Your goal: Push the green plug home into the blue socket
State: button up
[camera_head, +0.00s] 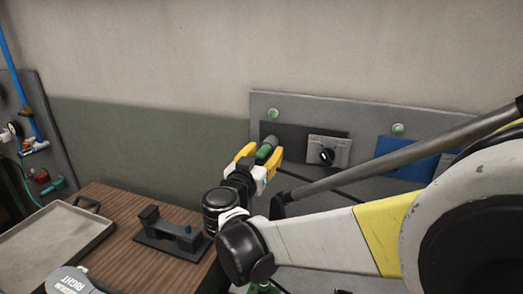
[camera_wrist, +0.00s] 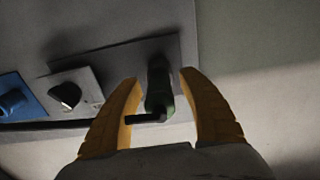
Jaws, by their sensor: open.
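The green plug (camera_wrist: 157,92) stands between the open fingers of my gripper (camera_wrist: 160,78) in the wrist view, with gaps on both sides. Its far end overlaps a dark plate (camera_wrist: 110,62); I cannot tell how deep it sits or whether it touches a socket. A short black piece sticks out sideways from its near end. In the head view the plug (camera_head: 266,150) shows between the yellow fingers, in front of the wall panel. A blue plate (camera_head: 408,155) is at the right there, partly behind my arm; a blue fitting (camera_wrist: 12,100) shows at left in the wrist view. No blue socket shows at the plug.
The grey wall panel (camera_head: 440,118) carries a black knob (camera_head: 326,156) on a light plate and green lamps (camera_head: 272,113). A dark cable hangs below the knob. A wooden table (camera_head: 120,215) at lower left holds a grey tray (camera_head: 45,243) and a dark block fixture (camera_head: 165,236).

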aim_at(258, 161)
dwell(0.7)
grip_shut()
jog(key=shift+s+a, duration=0.1)
jog(key=shift+s, duration=0.1)
jog(key=shift+v, duration=2.8)
jog(key=shift+v, duration=1.05)
jog(key=s+d+p, duration=0.1)
jog(key=s+d, duration=0.2)
jog(key=d, duration=0.7)
jog(key=s+d+p, duration=0.2)
jog(key=s+d, duration=0.2)
jog(key=d, duration=0.6)
jog(key=s+d+p, duration=0.1)
jog(key=s+d, duration=0.3)
jog(key=d, duration=0.6)
jog(key=shift+p, duration=0.35)
